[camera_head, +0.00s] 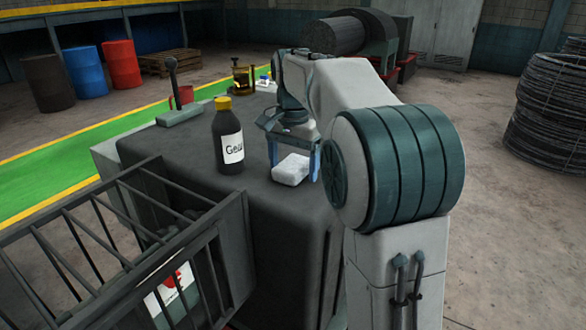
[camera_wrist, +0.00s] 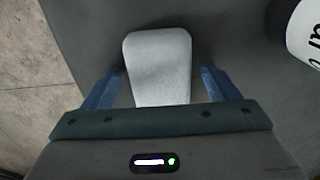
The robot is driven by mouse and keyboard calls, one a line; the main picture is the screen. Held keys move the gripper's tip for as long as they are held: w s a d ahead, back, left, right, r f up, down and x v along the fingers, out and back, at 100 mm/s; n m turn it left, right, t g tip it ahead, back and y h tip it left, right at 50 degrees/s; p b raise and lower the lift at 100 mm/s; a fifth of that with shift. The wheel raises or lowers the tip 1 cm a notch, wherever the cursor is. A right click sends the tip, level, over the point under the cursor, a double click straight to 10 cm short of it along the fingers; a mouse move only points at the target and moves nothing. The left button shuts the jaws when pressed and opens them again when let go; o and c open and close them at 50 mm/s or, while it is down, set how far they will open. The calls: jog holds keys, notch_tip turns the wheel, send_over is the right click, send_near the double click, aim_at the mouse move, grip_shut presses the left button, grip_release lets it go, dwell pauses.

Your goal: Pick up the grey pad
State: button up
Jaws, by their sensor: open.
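The grey pad (camera_head: 291,169) is a pale, rounded block lying on the dark grey cabinet top (camera_head: 262,190), close to its edge. In the wrist view the pad (camera_wrist: 158,68) lies between the two blue fingers of my gripper (camera_wrist: 161,80), with a gap on each side. In the head view my gripper (camera_head: 293,155) reaches down from above, its fingers on either side of the pad. My gripper is open and holds nothing. The near end of the pad is hidden behind the gripper body in the wrist view.
A dark bottle with a yellow cap (camera_head: 228,136) stands left of the pad; its label (camera_wrist: 304,32) shows at the wrist view's upper right. A barred metal rack (camera_head: 140,240) is at the front left.

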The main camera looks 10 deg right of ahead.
aim_at(298, 161)
jog(key=c, duration=1.1)
jog(key=shift+o, duration=0.2)
jog(key=shift+r, duration=0.55)
jog(key=r, duration=0.1)
jog(key=d+r, duration=0.1)
jog(key=r, duration=0.1)
jog(key=shift+w+d+r, duration=0.1)
jog(key=shift+w+r, duration=0.05)
jog(key=shift+r, duration=0.15)
jog(key=w+d+r+p, duration=0.1)
jog(key=w+d+r, duration=0.1)
jog(key=d+r, duration=0.4)
jog(key=d, duration=0.4)
jog(key=shift+w, duration=0.25)
jog(key=shift+d+r, duration=0.1)
